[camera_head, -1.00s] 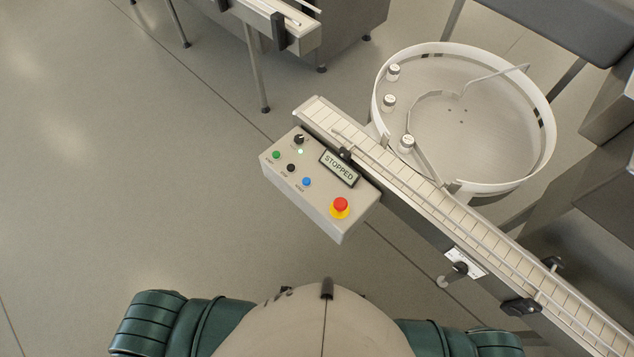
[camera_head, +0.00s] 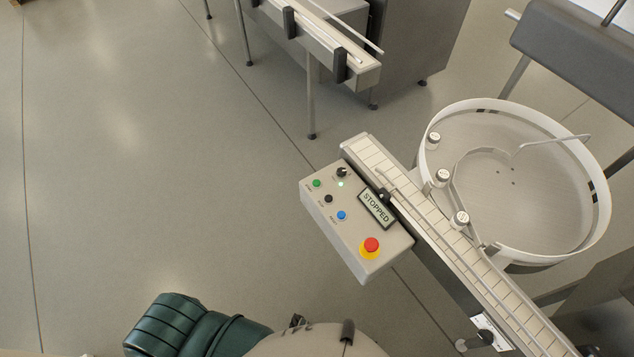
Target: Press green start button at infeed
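The green start button (camera_head: 317,183) is at the upper left of a light grey control box (camera_head: 340,245). The box is fixed to the side of the conveyor (camera_head: 450,245). A black button (camera_head: 328,198), a blue button (camera_head: 341,215) and a red emergency stop (camera_head: 371,245) on a yellow base run down the same face. A black knob (camera_head: 342,172) with a lit green lamp (camera_head: 340,184) is near the top. The display (camera_head: 377,208) reads STOPPED. Nothing touches the buttons. Neither gripper is in view; only my green shoulder and body show at the bottom.
A round white turntable (camera_head: 520,180) with three small capped jars, one of them here (camera_head: 434,140), stands right of the conveyor. Another conveyor end (camera_head: 350,70) and a grey cabinet (camera_head: 415,40) are at the top. The floor (camera_head: 150,170) to the left is clear.

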